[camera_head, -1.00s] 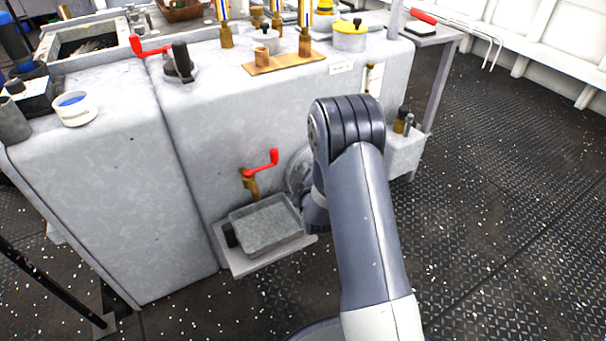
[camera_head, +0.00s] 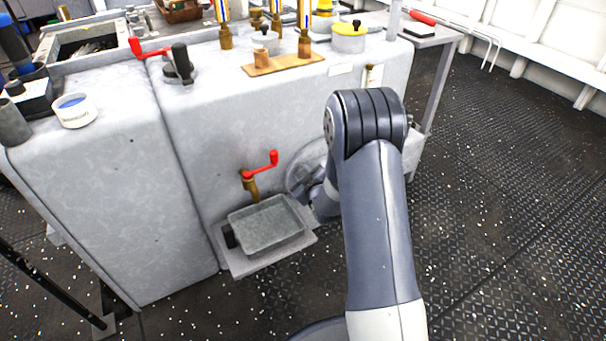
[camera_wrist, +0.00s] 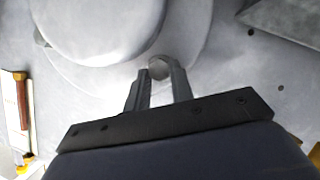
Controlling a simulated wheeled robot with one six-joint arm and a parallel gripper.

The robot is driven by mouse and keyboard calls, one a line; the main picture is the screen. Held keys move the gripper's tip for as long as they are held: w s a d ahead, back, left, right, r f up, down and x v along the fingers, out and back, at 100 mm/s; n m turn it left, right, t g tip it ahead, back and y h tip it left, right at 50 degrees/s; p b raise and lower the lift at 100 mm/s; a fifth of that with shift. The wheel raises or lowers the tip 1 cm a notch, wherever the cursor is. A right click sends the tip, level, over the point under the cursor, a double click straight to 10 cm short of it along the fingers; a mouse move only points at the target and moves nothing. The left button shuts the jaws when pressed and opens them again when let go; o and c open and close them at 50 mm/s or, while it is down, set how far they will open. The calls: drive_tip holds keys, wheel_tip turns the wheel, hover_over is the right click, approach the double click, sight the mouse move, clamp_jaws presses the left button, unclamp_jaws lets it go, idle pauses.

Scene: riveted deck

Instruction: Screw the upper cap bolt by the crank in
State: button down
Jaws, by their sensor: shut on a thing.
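The round grey cap (camera_head: 301,165) sits low on the front face of the grey engine block, partly hidden by my arm. In the wrist view the cap (camera_wrist: 100,25) fills the upper left, with a broad flange around it. My gripper (camera_wrist: 160,76) is at the flange's edge, its two fingers closed on a small round grey bolt head (camera_wrist: 159,67). The bolt's shank is hidden, so how deep it sits cannot be told. In the head view my gripper is mostly hidden behind my arm beside the cap. A red crank (camera_head: 262,166) on a brass fitting is left of the cap.
A grey tray (camera_head: 265,242) on a ledge sits just below the crank and cap. The dark floor to the right (camera_head: 500,200) is clear.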

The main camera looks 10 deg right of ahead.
drive_tip(key=shift+d+r+m+g+y+p, duration=0.1)
drive_tip(key=shift+m+g+y+p, duration=0.15)
drive_tip(key=shift+m+y+p, duration=0.45)
drive_tip(key=shift+d+f+m+g+y+p, duration=0.15)
drive_tip(key=shift+m+g+y+p, duration=0.2)
drive_tip(key=shift+m+p, duration=0.65)
drive_tip(key=shift+d+r+m+g+y+p, duration=0.1)
drive_tip(key=shift+r+m+g+y+p, duration=0.1)
drive_tip(key=shift+m+y+p, duration=0.5)
drive_tip(key=c, duration=1.2)
unclamp_jaws()
drive_tip(key=shift+w, duration=0.1)
